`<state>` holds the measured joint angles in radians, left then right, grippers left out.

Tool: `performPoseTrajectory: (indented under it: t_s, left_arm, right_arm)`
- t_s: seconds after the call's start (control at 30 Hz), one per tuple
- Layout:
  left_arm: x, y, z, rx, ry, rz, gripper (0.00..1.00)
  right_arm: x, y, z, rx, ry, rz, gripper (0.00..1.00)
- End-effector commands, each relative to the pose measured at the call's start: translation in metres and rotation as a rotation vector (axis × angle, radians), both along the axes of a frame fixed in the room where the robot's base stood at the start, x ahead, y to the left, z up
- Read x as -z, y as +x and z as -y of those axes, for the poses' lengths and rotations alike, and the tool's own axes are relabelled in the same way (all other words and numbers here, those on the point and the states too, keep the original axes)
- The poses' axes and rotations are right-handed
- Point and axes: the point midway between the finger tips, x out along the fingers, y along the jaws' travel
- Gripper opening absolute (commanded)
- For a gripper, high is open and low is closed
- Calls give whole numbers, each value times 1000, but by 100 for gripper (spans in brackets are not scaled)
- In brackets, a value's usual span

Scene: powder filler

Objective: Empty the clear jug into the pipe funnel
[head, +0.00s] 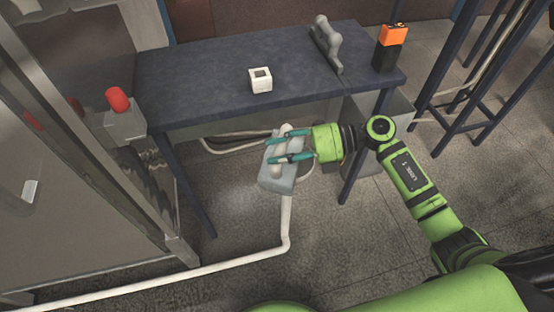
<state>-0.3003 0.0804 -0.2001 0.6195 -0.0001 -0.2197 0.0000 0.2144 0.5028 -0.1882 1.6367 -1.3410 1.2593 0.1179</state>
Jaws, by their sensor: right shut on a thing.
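The clear jug (281,178) is a pale, see-through grey vessel near the middle of the head view, in front of the table's front edge. My right gripper (271,150) reaches it from the right, with its teal fingers shut on it. The jug looks tilted, but its mouth and any contents cannot be made out. The white pipe (287,220) rises from the floor directly below the jug in the picture. Its funnel top is hidden behind the jug, so I cannot tell whether they touch. My left gripper is out of view.
A dark blue table (200,80) holds a white square block (260,80), a grey handled tool (327,45) and an orange-and-black item (391,48). A red button box (119,112) is at left by a metal-framed cabinet. The pipe runs along the floor.

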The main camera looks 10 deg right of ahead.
Motion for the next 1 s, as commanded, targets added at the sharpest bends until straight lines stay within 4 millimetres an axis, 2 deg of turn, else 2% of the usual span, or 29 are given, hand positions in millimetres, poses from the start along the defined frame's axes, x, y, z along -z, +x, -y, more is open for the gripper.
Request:
performPoseTrajectory:
  t_s: [0.03, 0.4, 1.0]
  left_arm:
    - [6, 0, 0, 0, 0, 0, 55]
    - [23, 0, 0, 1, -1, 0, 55]
    - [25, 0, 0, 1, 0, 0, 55]
  right_arm:
    - [1, 5, 2, 0, 17, -20, 0]
    - [4, 26, 14, 1, 114, -187, 0]
    - [3, 30, 17, -1, 136, -224, 0]
